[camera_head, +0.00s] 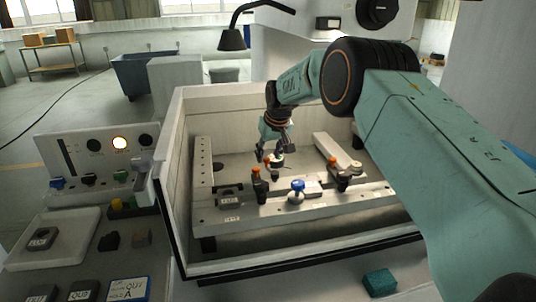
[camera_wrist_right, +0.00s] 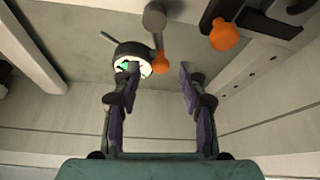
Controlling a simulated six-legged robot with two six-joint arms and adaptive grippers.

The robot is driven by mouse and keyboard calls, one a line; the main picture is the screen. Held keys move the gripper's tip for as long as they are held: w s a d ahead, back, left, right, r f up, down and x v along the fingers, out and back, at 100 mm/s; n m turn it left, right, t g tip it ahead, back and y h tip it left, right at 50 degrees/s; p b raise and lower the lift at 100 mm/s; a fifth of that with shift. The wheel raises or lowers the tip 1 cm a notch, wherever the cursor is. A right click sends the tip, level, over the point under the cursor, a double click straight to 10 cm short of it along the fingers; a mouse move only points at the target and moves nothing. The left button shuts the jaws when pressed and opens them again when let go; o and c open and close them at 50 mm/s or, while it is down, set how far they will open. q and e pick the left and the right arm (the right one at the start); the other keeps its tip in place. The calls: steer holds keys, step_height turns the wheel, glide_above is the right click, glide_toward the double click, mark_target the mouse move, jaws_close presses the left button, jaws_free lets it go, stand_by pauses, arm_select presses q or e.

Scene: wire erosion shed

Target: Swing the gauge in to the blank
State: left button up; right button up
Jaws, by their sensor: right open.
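What looks like the gauge, a round black-rimmed dial (camera_wrist_right: 133,60) with a pale and green face, shows in the wrist view at the left fingertip. In the head view the dial (camera_head: 277,160) is small, below my right gripper. My right gripper (camera_head: 274,146) reaches down into the open machine tank. In the wrist view its two purple-padded fingers (camera_wrist_right: 158,80) stand apart. The left finger overlaps the dial; I cannot tell whether they touch. An orange knob (camera_wrist_right: 160,63) sits beside the dial. I cannot pick out the blank for sure. My left gripper is not in view.
The tank wall (camera_head: 172,165) surrounds a pale frame with orange-topped clamps (camera_head: 258,180) and a blue knob (camera_head: 297,187). A control panel (camera_head: 100,150) and a tray (camera_head: 75,240) stand left. A lamp (camera_head: 232,40) hangs behind. A teal block (camera_head: 380,282) lies in front.

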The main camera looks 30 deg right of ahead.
steer(key=shift+w+a+f, duration=0.15)
steer(key=shift+w+f, duration=0.65)
steer(key=shift+f, duration=0.1)
steer(key=shift+s+d+r, duration=0.25)
steer(key=shift+s+r, duration=0.3)
steer(key=shift+s, duration=0.35)
steer(key=shift+c, duration=0.4)
steer(key=shift+w+a+f, duration=0.2)
steer(key=shift+w+f, duration=0.3)
steer(key=shift+w, duration=0.25)
steer(key=c, duration=0.4)
steer(key=shift+c, duration=0.9)
steer(key=shift+s+d+r, duration=0.15)
steer(key=shift+s+d, duration=0.05)
steer(key=shift+s, duration=0.1)
jaws_close()
steer(key=shift+a, duration=0.1)
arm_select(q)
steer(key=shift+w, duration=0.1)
arm_select(e)
steer(key=shift+w, duration=0.1)
